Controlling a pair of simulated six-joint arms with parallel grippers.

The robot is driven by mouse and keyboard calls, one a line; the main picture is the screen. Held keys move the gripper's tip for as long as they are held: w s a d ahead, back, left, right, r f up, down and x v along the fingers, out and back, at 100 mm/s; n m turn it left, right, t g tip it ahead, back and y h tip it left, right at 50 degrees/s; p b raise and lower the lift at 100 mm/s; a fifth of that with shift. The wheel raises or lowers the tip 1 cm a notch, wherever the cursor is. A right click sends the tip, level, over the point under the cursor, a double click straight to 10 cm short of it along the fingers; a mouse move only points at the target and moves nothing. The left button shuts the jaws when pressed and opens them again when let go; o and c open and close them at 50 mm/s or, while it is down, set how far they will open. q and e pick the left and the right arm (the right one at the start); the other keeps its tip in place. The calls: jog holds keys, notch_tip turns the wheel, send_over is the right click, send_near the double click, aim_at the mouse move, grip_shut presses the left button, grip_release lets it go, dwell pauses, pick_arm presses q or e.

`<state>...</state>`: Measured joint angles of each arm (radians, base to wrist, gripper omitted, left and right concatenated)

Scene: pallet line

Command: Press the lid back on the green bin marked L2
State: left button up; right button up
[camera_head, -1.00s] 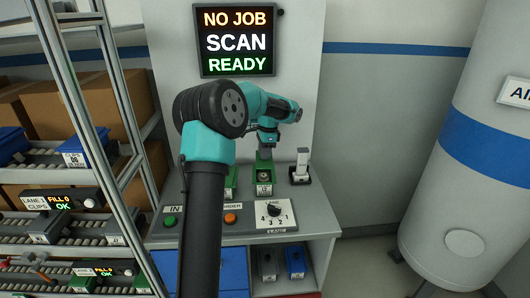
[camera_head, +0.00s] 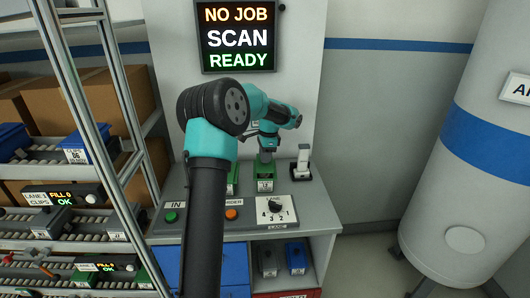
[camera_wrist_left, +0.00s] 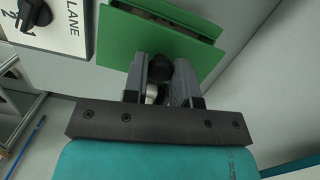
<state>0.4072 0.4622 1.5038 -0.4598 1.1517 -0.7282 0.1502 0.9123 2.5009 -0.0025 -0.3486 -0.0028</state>
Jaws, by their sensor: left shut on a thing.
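A green bin (camera_head: 265,184) with a small pale label stands on the grey bench; the label is too small to read surely. My left gripper (camera_head: 265,156) is over this bin, pointing down. In the left wrist view my left gripper (camera_wrist_left: 167,75) is shut on the dark knob (camera_wrist_left: 161,66) of a flat green lid (camera_wrist_left: 115,40). The right gripper is not in view.
Another green bin (camera_head: 232,180) stands to the left, partly behind my arm. A white device on a black base (camera_head: 302,163) stands close on the right. The lane knob (camera_head: 274,207), a green button (camera_head: 171,217) and an orange button (camera_head: 231,214) are in front.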

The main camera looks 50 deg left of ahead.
pick_arm(q)
jog(key=shift+f, duration=1.1)
jog(key=shift+f, duration=0.1)
dwell(0.7)
jog(key=o, duration=1.5)
jog(key=shift+c, duration=0.2)
jog(key=shift+r, duration=3.55)
grip_shut()
